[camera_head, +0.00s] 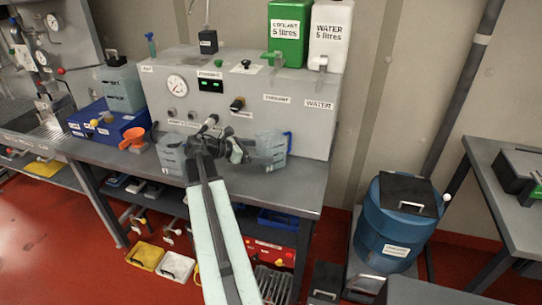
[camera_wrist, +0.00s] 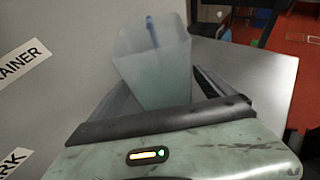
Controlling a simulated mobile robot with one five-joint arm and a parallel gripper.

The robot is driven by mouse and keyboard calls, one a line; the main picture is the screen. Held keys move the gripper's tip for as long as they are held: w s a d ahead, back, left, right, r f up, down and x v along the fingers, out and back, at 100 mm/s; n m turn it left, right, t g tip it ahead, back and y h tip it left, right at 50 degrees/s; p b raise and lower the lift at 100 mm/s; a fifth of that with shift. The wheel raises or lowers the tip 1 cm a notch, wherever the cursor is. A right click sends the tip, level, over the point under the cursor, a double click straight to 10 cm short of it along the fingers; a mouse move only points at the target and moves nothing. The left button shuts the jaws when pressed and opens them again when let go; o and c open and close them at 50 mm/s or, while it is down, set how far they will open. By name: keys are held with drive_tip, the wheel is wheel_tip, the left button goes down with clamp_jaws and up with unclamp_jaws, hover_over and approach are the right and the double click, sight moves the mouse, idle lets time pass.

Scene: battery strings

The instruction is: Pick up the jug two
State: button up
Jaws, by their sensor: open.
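Two translucent pale jugs stand on the grey bench in the head view, a left jug (camera_head: 171,154) and a right jug (camera_head: 271,149) with a blue handle. I cannot read which is marked two. My gripper (camera_head: 246,150) is between them, its dark jaws pointing right at the right jug. In the wrist view the right jug (camera_wrist: 155,62) stands upright just beyond my open gripper (camera_wrist: 165,88), in line with the gap between the fingers. Its lower part is hidden by the gripper body. I cannot tell whether a finger touches it.
A grey panel (camera_head: 240,95) with a gauge and knobs rises close behind the jugs. Green coolant (camera_head: 289,35) and white water (camera_head: 331,35) containers stand on top. An orange funnel (camera_head: 133,137) and blue box (camera_head: 108,122) are left. The bench right of the right jug is clear.

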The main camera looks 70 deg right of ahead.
drive_tip(key=b+x, duration=0.1)
drive_tip(key=x, duration=0.4)
drive_tip(key=shift+s+d+f+b, duration=0.1)
drive_tip(key=shift+s+d+b, duration=0.15)
drive_tip(key=shift+s+b, duration=0.05)
drive_tip(key=c, duration=1.8)
